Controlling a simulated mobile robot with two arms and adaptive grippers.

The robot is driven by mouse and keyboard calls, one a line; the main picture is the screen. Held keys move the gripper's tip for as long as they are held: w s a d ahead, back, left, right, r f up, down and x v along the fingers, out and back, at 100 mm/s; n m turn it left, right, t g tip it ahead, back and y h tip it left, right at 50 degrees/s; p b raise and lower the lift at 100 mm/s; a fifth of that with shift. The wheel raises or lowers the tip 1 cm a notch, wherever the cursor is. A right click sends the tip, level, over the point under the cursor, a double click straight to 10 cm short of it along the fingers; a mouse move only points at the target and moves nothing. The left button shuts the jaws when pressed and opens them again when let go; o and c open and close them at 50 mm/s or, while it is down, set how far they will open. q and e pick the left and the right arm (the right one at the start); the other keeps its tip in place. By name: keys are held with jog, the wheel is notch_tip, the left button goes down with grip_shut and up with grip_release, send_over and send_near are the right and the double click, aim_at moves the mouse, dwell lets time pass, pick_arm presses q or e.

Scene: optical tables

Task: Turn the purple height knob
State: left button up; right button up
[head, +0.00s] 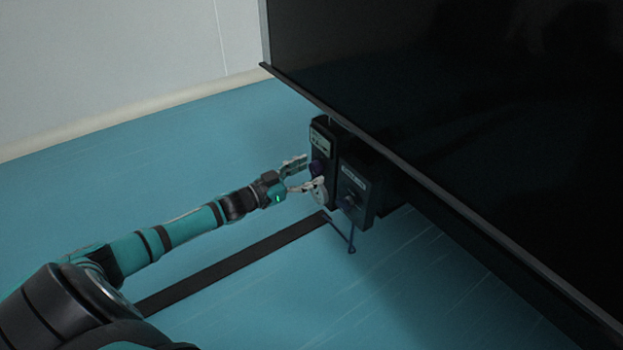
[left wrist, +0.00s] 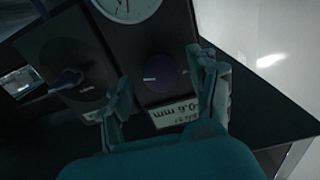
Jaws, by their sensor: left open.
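The purple height knob (head: 319,168) sits on the front of a dark control box (head: 323,140) under the edge of the table. In the left wrist view the knob (left wrist: 160,76) is dark and round with a small white mark. My left gripper (head: 306,174) is open in front of the box. In the left wrist view its fingers (left wrist: 163,88) lie on either side of the knob with gaps between. I cannot tell how deep the fingertips reach around it. My right gripper is not in view.
A round dial (left wrist: 128,6) and a pale label reading 0.6 mm (left wrist: 174,113) flank the purple knob.

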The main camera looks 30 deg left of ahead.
pick_arm(q)
jog(key=shift+x, duration=0.75)
jog(key=shift+c, duration=0.3)
jog(key=c, duration=1.1)
